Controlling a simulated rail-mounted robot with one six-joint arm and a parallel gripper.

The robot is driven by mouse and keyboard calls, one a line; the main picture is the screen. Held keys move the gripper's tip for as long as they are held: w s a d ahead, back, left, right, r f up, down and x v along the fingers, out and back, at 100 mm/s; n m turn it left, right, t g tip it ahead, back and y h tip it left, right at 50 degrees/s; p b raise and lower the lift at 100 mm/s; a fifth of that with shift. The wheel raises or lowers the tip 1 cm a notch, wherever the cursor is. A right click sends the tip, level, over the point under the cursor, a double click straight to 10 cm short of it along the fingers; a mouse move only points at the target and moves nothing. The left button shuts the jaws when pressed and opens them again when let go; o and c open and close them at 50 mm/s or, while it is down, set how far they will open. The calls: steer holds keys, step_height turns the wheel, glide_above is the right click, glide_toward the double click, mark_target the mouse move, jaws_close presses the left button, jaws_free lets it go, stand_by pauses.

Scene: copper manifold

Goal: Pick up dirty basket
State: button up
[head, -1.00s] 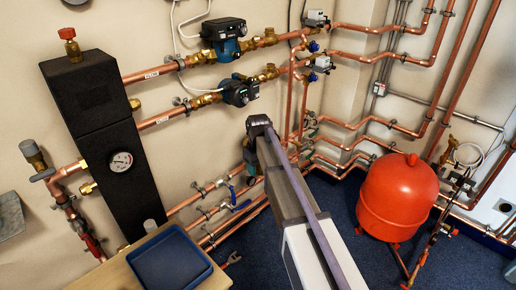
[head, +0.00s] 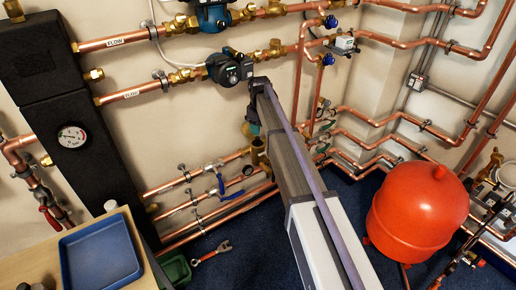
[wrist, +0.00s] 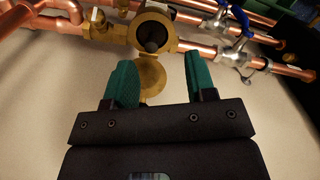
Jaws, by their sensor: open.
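In the wrist view, my gripper (wrist: 158,82) has two green fingers standing apart with nothing held between them. Just beyond the fingertips is a brass strainer body (wrist: 172,42) on the copper pipe, with a round opening facing me. A dark round thing (wrist: 152,36) shows inside that opening; it may be the dirty basket, but I cannot tell for sure. A round brass piece (wrist: 151,78) hangs below the opening, partly behind the left finger. In the head view, my arm mostly hides the gripper, and the brass body (head: 258,150) shows just beside it.
Copper pipes and blue-handled valves (head: 218,182) run along the wall. A blue tray (head: 100,250) lies on a wooden bench at lower left. A green bin (head: 176,270) and a red wrench (head: 212,252) are on the floor. A red tank (head: 418,212) stands at right.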

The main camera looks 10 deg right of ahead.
mark_target(257, 138)
steer(key=w+n, duration=0.2)
steer(key=shift+w+d+f, duration=0.1)
steer(key=shift+w+f, duration=0.05)
steer(key=shift+w, duration=0.2)
steer(key=f+b, duration=0.8)
steer(key=shift+s+a, duration=0.15)
steer(key=shift+a, duration=0.05)
steer(key=shift+r, duration=0.25)
jaws_close()
